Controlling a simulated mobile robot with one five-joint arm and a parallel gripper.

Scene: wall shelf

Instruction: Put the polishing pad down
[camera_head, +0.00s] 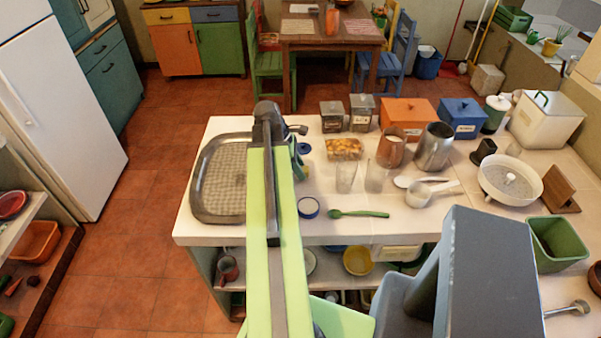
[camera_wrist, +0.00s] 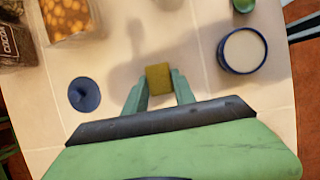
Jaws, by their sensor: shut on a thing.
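The polishing pad is a small olive-yellow block (camera_wrist: 159,78) in the wrist view. It sits between the two green fingertips of my gripper (camera_wrist: 159,88), which is shut on it. The pad is above the white countertop (camera_wrist: 195,75), with a shadow on the surface to its left. In the head view my gripper (camera_head: 299,163) is over the counter, right of the grey tray, and largely hidden by my arm. The pad cannot be made out there.
A blue-rimmed round lid (camera_wrist: 243,51) and a dark blue round object (camera_wrist: 84,95) lie either side of my gripper. A food container (camera_head: 344,149), glasses (camera_head: 346,177), green spoon (camera_head: 358,213) and grey tray (camera_head: 218,180) surround the spot. Bare counter shows between them.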

